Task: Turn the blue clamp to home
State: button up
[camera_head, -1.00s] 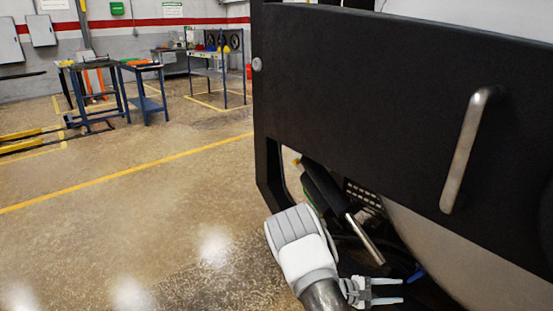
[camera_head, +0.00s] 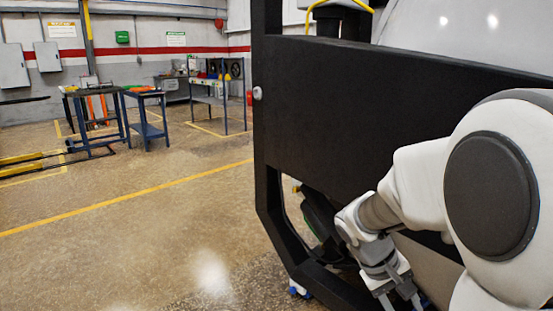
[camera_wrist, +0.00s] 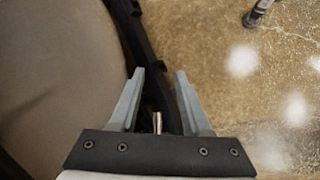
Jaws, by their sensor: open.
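My gripper (camera_head: 402,304) is low beside the black furnace frame (camera_head: 350,110), pointing down, with its fingertips near the bottom edge of the head view. In the wrist view my gripper (camera_wrist: 159,74) is open, its two grey fingers apart. A small metal rod end (camera_wrist: 158,122) shows between the finger bases, and a dark frame bar runs behind them. I cannot make out the blue clamp for certain. A small blue part (camera_head: 298,290) shows at the foot of the frame; I cannot tell whether it is the clamp. My arm hides much of the furnace's lower right.
The rounded grey furnace body (camera_wrist: 55,80) fills the left of the wrist view. Open floor (camera_head: 130,235) lies left of the frame. Blue work tables (camera_head: 147,115) stand far back.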

jog(key=s+a+r+m+t+y, duration=0.1)
jog(key=s+a+r+t+y, duration=0.5)
jog(key=s+a+r, duration=0.6)
notch_tip(320, 180, up, 13)
jog(key=s+d+p, duration=0.1)
jog(key=p, duration=1.3)
jog(key=shift+d, duration=0.15)
jog(key=shift+r, duration=0.1)
